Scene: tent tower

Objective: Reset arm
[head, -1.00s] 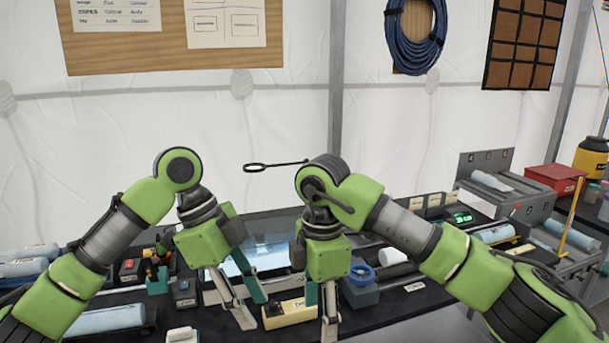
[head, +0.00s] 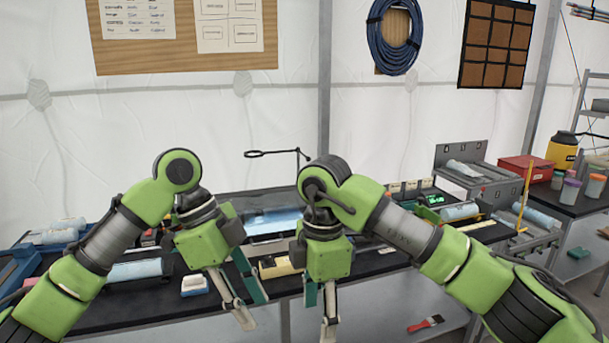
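My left gripper (head: 251,302) hangs fingers-down in front of the workbench (head: 190,306), over its front edge. Its two fingers are apart with nothing between them. My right gripper (head: 320,318) also points down, right of the left one and in front of the bench edge. Its fingers show nearly edge-on, with a small gap and nothing seen between them. Both arms are bent at the elbow and lie roughly mirrored. Neither gripper appears to touch anything.
On the bench stand a white-and-blue block (head: 194,285), a cream labelled box (head: 275,267) and a grey rack (head: 478,178). A red box (head: 526,170) and yellow container (head: 563,149) stand at right. A red-handled brush (head: 425,324) lies low at right.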

